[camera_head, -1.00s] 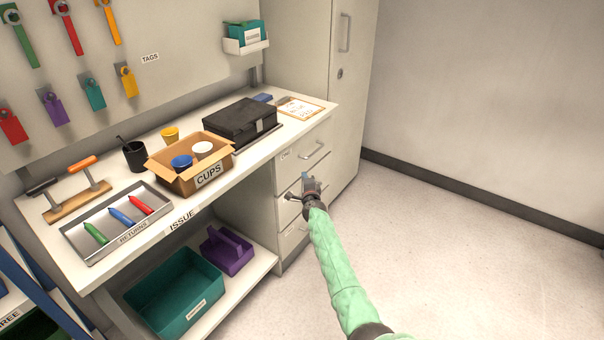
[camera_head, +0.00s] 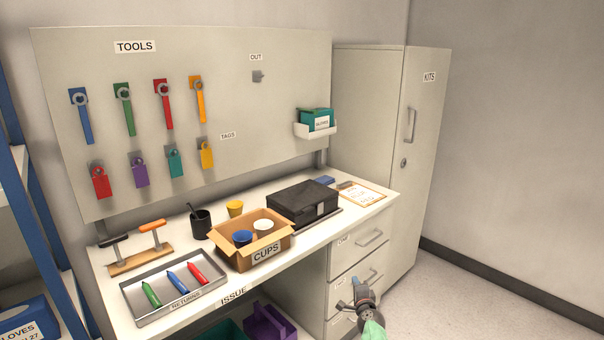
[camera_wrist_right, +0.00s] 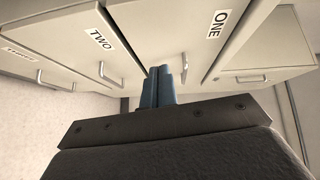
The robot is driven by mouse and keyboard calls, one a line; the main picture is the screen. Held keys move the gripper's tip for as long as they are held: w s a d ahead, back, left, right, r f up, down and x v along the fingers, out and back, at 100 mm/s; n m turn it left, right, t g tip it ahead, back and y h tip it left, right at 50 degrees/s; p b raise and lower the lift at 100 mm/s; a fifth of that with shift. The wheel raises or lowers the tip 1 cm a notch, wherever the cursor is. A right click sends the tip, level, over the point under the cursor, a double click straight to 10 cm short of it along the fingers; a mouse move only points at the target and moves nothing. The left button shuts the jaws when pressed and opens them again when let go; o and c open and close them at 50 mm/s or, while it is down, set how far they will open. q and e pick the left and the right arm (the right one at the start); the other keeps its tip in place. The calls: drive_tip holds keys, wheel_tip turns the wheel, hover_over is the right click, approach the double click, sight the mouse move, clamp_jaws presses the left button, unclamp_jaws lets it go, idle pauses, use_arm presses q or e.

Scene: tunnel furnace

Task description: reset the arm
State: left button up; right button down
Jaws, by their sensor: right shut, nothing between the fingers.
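My right gripper (camera_head: 358,288) is in front of the drawer unit under the right end of the workbench. In the right wrist view its blue fingers (camera_wrist_right: 157,86) are together with nothing between them. The drawer unit (camera_head: 340,262) has metal handles, and its drawers look shut. In the right wrist view, the drawer labelled ONE (camera_wrist_right: 238,38) and the drawer labelled TWO (camera_wrist_right: 120,58) lie beyond the fingers. I cannot tell whether the fingertips touch a handle. My left gripper is not in view.
The workbench (camera_head: 205,308) holds a returns tray (camera_head: 135,313), a cups box (camera_head: 283,248), a black case (camera_head: 303,202) and a clipboard (camera_head: 362,194). A tool board (camera_head: 290,95) stands behind. A tall cabinet (camera_head: 372,105) is at the right. Floor (camera_head: 440,300) right of the drawers is clear.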

drive_tip(key=s+a+r+n+g+y, duration=0.55)
drive_tip(key=a+r+n, duration=0.25)
drive_tip(key=r+n, duration=0.4)
drive_tip(key=s+n+g, duration=0.2)
drive_tip(key=s+n, duration=0.1)
drive_tip(key=s, duration=0.5)
drive_tip(key=s+f+n+g+h, duration=0.3)
drive_tip(key=s+g+h, duration=0.15)
drive_tip(key=s, duration=2.75)
drive_tip(key=s+f+g, duration=0.1)
drive_tip(key=s+f, duration=0.4)
drive_tip(key=s, duration=0.4)
drive_tip(key=s+f+g, duration=0.2)
drive_tip(key=s+f, duration=0.3)
drive_tip(key=s, duration=0.5)
drive_tip(key=shift+s+a, duration=0.25)
drive_tip(key=shift+s, duration=0.05)
drive_tip(key=shift+f, duration=0.1)
drive_tip(key=shift+n, duration=0.3)
